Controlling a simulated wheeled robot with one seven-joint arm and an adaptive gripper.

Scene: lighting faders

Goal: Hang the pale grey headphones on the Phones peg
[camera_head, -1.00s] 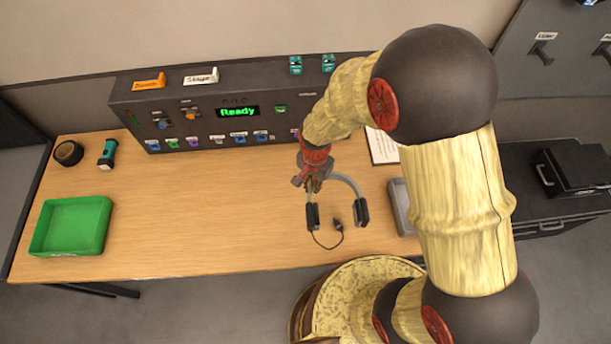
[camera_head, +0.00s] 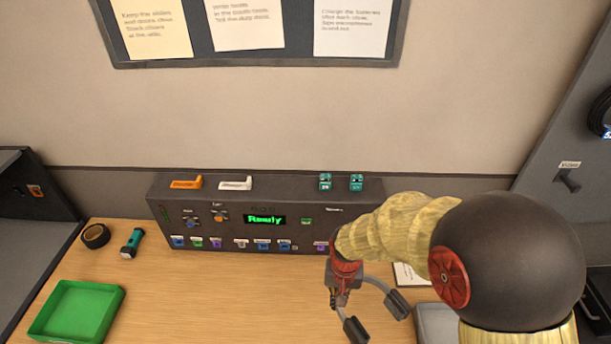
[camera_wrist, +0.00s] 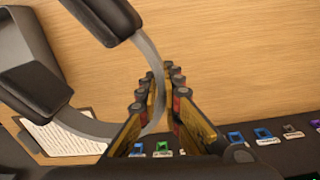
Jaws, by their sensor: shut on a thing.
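The pale grey headphones (camera_head: 377,284) hang in the air over the right part of the desk, with dark ear cups and a thin grey band. My gripper (camera_head: 343,296) is shut on the band. In the wrist view the band (camera_wrist: 150,62) of the headphones passes between the fingers of my gripper (camera_wrist: 163,84), and both cups hang to the left. A dark peg (camera_head: 569,181) sticks out of the grey panel at the far right, under a small white label too blurred to read. I cannot tell whether it is the Phones peg.
A dark console (camera_head: 340,208) with a green "Ready" display stands at the back of the desk (camera_head: 180,300). A green tray (camera_head: 76,312), a torch (camera_head: 132,243) and a tape roll (camera_head: 95,236) are at left. A dark coil (camera_head: 601,115) hangs at the right edge.

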